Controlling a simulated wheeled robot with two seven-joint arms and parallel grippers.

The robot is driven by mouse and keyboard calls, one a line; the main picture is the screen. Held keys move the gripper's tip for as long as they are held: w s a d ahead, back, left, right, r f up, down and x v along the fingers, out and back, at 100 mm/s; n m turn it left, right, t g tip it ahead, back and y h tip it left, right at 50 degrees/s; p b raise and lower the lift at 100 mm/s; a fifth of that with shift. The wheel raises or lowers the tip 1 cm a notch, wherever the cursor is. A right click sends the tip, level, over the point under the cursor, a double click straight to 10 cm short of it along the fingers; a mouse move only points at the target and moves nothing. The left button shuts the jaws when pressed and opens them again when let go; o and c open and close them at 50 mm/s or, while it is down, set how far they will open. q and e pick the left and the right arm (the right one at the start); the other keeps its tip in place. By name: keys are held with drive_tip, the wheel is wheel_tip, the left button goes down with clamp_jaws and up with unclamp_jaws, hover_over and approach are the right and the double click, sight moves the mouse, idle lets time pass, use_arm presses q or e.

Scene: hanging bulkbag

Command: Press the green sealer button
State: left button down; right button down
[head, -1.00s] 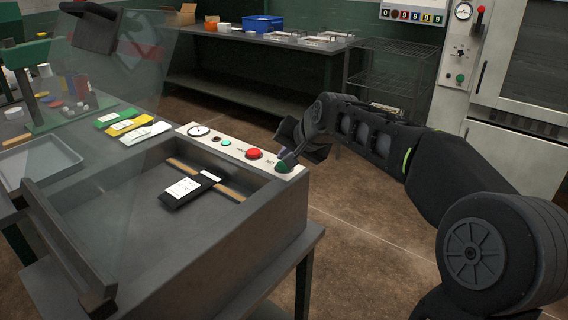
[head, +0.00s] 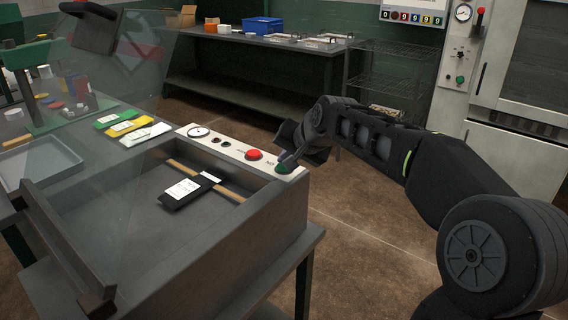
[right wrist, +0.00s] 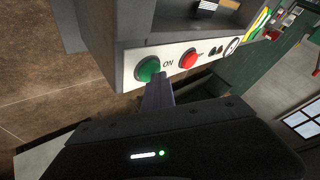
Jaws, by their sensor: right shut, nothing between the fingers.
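The green button (head: 283,168), marked ON, is at the right end of the sealer's white control panel (head: 236,150). It also shows in the right wrist view (right wrist: 148,69). My right gripper (head: 289,160) is shut and empty, with its fingertips right at the green button. In the right wrist view the closed fingers (right wrist: 160,88) overlap the button's lower right edge; I cannot tell how firmly they touch it. A black pouch with a white label (head: 188,189) lies in the sealer chamber (head: 140,225). My left gripper is out of view.
A red button (head: 254,155) sits just left of the green one, with two small dark lamps (head: 220,141) and a gauge (head: 198,132) beyond. The clear lid (head: 120,80) stands raised. Several pouches (head: 135,130) lie behind. Floor right of the sealer is clear.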

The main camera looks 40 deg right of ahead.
drive_tip(key=shift+r, duration=0.3)
wheel_tip(320, 180, up, 6)
drive_tip(key=p, duration=0.5)
drive_tip(key=shift+f, duration=0.1)
idle(0.6)
